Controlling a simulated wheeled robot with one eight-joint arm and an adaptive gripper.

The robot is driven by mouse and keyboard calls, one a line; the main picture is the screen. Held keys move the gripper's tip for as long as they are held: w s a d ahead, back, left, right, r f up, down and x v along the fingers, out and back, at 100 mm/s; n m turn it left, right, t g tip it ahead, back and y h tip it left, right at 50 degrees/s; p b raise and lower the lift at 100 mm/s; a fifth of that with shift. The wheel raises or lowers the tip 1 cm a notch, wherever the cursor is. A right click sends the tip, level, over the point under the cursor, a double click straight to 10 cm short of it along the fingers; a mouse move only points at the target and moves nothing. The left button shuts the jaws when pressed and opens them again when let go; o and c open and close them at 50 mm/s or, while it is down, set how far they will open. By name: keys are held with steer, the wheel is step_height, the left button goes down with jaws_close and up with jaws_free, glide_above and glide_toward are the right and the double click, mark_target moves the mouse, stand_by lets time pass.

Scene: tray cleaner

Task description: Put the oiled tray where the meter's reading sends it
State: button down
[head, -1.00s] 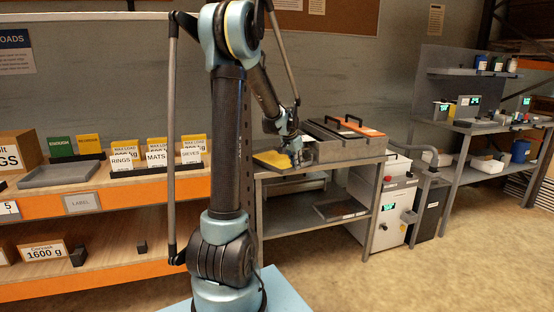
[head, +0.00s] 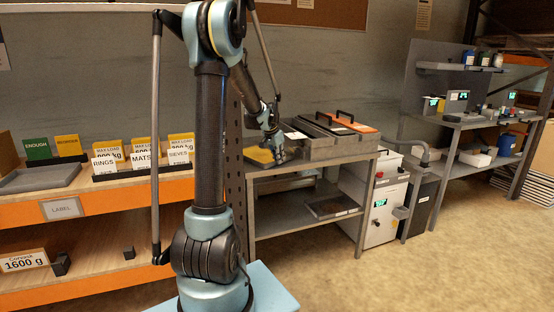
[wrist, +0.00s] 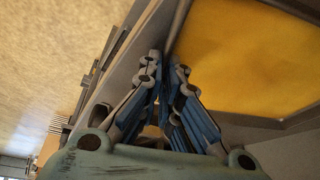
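The tray with a yellow-amber surface (head: 262,156), taken to be the oiled tray, is at the left end of the grey workbench in the head view. In the wrist view its amber floor (wrist: 255,50) and grey rim fill the upper right. My gripper (head: 276,150) is at the tray's right side. In the wrist view the blue-padded fingers (wrist: 167,62) close in on both sides of the tray's rim and appear to pinch it. Whether the tray is lifted cannot be told. Small green displays (head: 462,96) glow on the right bench; no reading is legible.
A wooden shelf on the left holds an empty grey tray (head: 40,179) and sign cards (head: 142,154). A lidded box with an orange panel (head: 350,122) is on the workbench, above a lower shelf (head: 334,207). A white cabinet (head: 383,208) stands right of it. The front-right floor is clear.

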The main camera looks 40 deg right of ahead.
steer(key=c, duration=1.8)
jaws_free()
steer(key=shift+a, duration=0.1)
steer(key=shift+r, duration=0.1)
steer(key=v, duration=1.2)
